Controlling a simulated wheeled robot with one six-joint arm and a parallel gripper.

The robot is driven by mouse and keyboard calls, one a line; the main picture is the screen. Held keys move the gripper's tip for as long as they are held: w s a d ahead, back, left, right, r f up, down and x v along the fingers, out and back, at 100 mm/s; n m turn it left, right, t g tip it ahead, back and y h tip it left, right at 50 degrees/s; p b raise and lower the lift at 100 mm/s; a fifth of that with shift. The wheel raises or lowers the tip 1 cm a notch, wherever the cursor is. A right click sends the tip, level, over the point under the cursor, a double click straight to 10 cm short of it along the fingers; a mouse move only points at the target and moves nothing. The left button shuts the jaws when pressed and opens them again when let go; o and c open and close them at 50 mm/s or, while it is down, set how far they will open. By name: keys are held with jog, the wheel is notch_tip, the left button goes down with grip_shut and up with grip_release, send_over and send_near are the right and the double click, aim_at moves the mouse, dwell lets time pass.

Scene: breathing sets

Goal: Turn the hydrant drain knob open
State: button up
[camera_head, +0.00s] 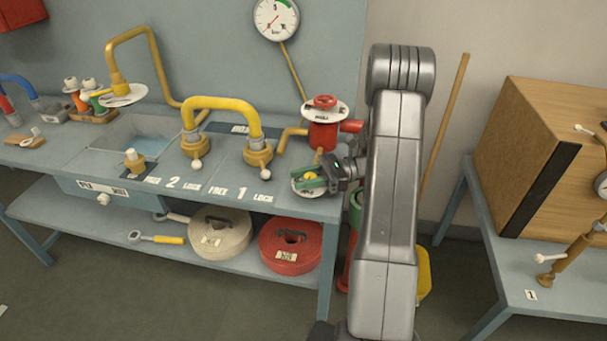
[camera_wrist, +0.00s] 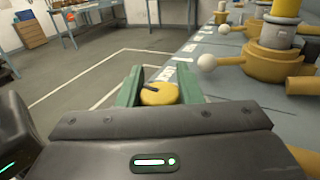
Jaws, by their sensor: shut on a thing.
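The red hydrant (camera_head: 323,135) stands at the right end of the blue-grey bench, with a red handwheel on top. The drain knob (camera_wrist: 159,95) is a round yellow knob with a dark bar on its top. My gripper (camera_head: 309,178) is low in front of the hydrant, above a round white labelled plate (camera_head: 306,190). Its green fingers stand on both sides of the knob in the wrist view, and the gripper is shut on it. In the head view the fingers cover most of the knob.
A yellow U-shaped pipe (camera_head: 222,103) with couplings stands left of the hydrant. A gauge (camera_head: 276,18) hangs on the wall behind. Hose rolls, one red (camera_head: 290,249) and one beige (camera_head: 219,235), lie on the lower shelf. A wooden cabinet (camera_head: 540,150) stands on the right table.

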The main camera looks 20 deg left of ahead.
jog(key=shift+n+g+h, duration=0.6)
jog(key=shift+g+h, duration=0.1)
jog(key=o, duration=1)
jog(key=shift+r, duration=0.1)
jog(key=shift+r+p, duration=1.3)
jog(key=shift+r, duration=3.65)
jog(key=shift+f, duration=0.1)
